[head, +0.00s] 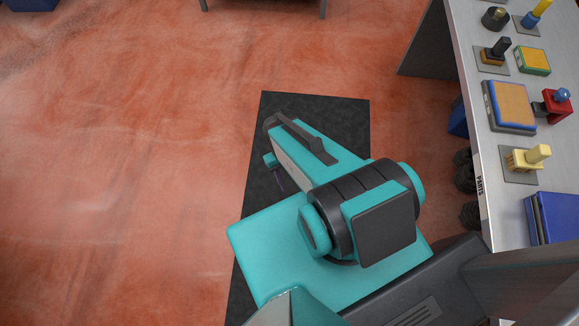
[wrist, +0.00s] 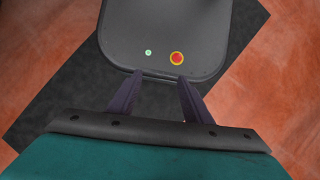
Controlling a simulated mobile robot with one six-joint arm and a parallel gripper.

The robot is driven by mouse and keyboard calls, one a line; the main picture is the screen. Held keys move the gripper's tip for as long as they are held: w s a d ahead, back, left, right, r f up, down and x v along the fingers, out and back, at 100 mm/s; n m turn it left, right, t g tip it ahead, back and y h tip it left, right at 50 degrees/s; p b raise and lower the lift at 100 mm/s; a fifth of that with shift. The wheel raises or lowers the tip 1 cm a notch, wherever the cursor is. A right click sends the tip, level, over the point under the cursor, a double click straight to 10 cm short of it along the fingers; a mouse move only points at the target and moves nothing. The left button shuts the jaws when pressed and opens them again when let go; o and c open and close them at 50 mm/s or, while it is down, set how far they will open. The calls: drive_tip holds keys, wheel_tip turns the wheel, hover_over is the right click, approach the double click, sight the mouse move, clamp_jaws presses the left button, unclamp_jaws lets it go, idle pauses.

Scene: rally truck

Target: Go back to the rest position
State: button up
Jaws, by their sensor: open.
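My gripper (wrist: 161,80) is open, with its two dark purple fingers apart in the wrist view. Nothing is between the fingers. In the head view my teal and black arm is folded over a black floor mat (head: 315,115). Only a small purple part of my gripper (head: 279,181) shows there, beside the arm; the rest is hidden. In the wrist view the fingers point towards a rounded dark grey panel of my own base, with a red button and a small green light. The mat also shows in the wrist view (wrist: 60,110).
A grey table (head: 480,150) labelled PARTS stands at the right. It holds an orange-topped blue block (head: 511,104), a cream part (head: 529,158), a red holder (head: 553,106), a blue bin (head: 553,217) and other parts. Dark round items lie beneath its edge. Red floor (head: 130,170) at left is clear.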

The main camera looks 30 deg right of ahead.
drive_tip(key=shift+s+a+f+m, duration=0.15)
drive_tip(key=shift+s+a, duration=0.15)
drive_tip(key=shift+s, duration=0.3)
drive_tip(key=shift+s+a+f+m, duration=0.15)
drive_tip(key=shift+s+a, duration=0.15)
drive_tip(key=shift+s, duration=0.25)
drive_tip(key=shift+r, duration=0.1)
